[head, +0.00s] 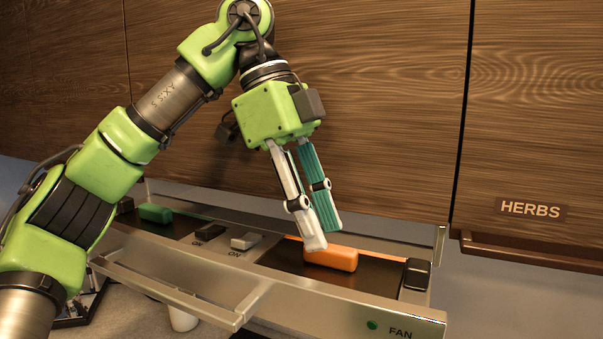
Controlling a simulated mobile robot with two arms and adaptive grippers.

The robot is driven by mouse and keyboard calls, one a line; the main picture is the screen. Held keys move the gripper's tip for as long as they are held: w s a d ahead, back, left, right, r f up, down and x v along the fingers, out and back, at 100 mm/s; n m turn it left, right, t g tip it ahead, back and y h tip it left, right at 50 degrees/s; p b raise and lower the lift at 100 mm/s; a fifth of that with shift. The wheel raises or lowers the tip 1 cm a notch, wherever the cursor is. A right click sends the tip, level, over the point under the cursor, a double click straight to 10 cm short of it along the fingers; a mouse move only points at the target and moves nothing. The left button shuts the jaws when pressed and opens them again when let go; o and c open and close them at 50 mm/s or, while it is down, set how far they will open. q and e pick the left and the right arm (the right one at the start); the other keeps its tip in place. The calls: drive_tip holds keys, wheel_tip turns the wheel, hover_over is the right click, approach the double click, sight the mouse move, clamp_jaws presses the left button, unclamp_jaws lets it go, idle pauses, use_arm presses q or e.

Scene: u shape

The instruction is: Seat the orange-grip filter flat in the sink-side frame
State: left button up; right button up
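The orange grip (331,259) is a rounded block on a dark filter panel (362,276) in the right part of a metal hood unit. The panel lies about level with the frame around it; I cannot tell whether every edge is fully down. An orange strip (292,238) shows along the panel's back edge. My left gripper (324,236) points down at the grip, its white and teal fingers apart. The white fingertip overlaps the grip's upper left in the picture; I cannot tell whether it touches. My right gripper is out of view.
A green grip (155,213) sits at the unit's left end. Switches, one grey (245,241), stand between the two bays. A black block (416,275) is at the right end. A metal rail (175,293) juts out in front. Wooden cabinets (380,100) rise behind. A white cup (183,320) is below.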

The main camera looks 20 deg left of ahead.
use_arm(q)
drive_tip(key=v, duration=0.4)
drive_tip(key=shift+d+r+p, duration=0.1)
drive_tip(key=shift+p, duration=0.3)
drive_tip(key=shift+v, duration=2.75)
drive_tip(key=shift+s, duration=0.1)
